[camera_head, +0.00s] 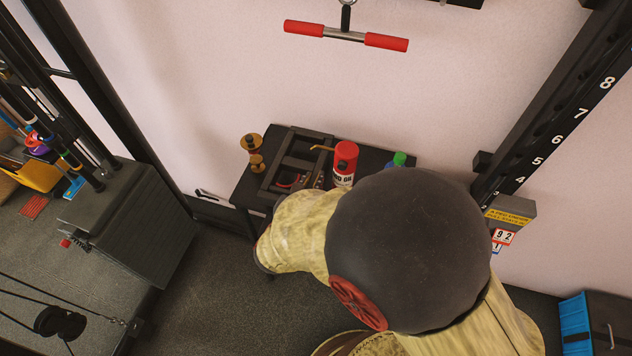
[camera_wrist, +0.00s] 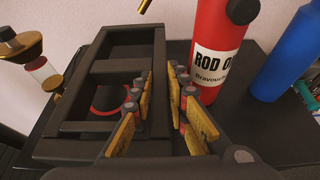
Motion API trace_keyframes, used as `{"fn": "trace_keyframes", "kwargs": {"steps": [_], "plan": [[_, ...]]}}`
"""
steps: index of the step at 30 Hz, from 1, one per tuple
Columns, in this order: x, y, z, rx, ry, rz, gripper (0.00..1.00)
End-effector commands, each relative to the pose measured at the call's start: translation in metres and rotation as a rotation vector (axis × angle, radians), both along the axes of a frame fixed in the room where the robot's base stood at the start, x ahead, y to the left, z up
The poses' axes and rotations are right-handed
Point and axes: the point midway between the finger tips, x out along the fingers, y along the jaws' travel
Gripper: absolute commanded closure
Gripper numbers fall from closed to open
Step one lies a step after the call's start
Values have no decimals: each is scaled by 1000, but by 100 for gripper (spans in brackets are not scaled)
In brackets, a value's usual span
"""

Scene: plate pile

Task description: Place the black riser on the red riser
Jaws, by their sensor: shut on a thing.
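The black riser, a dark open frame with crossbars, shows in the wrist view (camera_wrist: 100,68) and on the black table in the head view (camera_head: 299,147). My gripper (camera_wrist: 162,92), with yellowish finger pads, is shut on the riser's right wall, one finger on each side. A red curved edge, possibly the red riser (camera_wrist: 97,106), shows through the frame's opening. Most of it is hidden, so I cannot tell its shape or whether the frame touches it.
A red bottle (camera_wrist: 208,50) stands close to the right of my fingers, with a blue bottle (camera_wrist: 289,52) farther right. A gold and brown item (camera_head: 252,152) is at the left. The black table (camera_wrist: 275,125) is bare at the right front. A wall is behind.

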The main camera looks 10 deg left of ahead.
Motion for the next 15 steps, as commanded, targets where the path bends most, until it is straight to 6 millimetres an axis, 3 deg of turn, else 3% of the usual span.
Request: {"fn": "trace_keyframes", "kwargs": {"steps": [3, 6, 10, 15], "plan": [[21, -2, 0, 2, -3, -3, 100], [29, -2, 1, 2, -2, -2, 100], [32, -1, -3, 1, -2, 1, 100], [31, -2, -26, -2, -1, 1, 100]]}}
